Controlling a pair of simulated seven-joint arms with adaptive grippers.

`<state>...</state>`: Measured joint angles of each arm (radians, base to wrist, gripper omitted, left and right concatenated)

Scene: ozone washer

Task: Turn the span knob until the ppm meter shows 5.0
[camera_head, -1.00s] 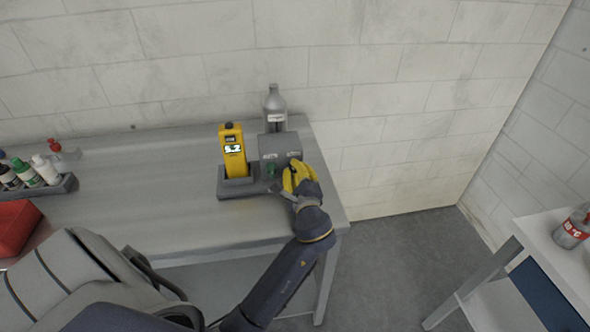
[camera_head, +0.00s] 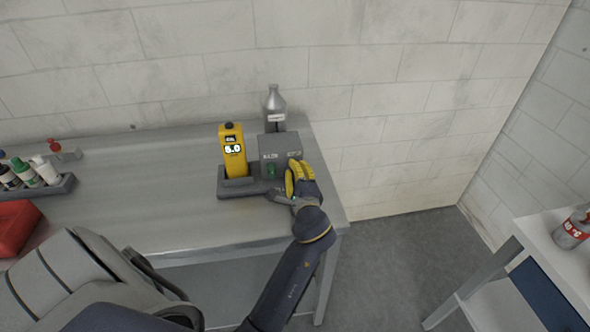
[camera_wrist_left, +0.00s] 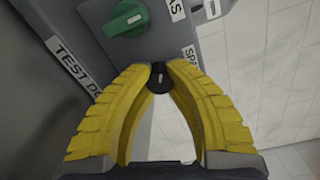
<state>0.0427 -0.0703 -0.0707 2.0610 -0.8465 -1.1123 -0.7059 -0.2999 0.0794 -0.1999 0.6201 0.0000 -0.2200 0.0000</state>
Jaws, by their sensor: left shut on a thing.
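The yellow ppm meter (camera_head: 233,160) stands upright in a dark cradle on the bench, and its display reads 5.0. Beside it is a grey box (camera_head: 279,143) with a green knob (camera_head: 270,169) on its front. The black span knob (camera_wrist_left: 159,80) shows in the left wrist view, with a pale pointer mark, near a partly hidden label. My left gripper (camera_head: 289,178) has its yellow fingertips shut on the span knob, one on each side. In the head view the gripper hides this knob. My right gripper is not in view.
A rack of small bottles (camera_head: 60,186) and a red bin (camera_head: 14,228) are at the bench's left. The middle of the bench (camera_head: 140,190) is clear. A white table (camera_head: 540,240) stands at right.

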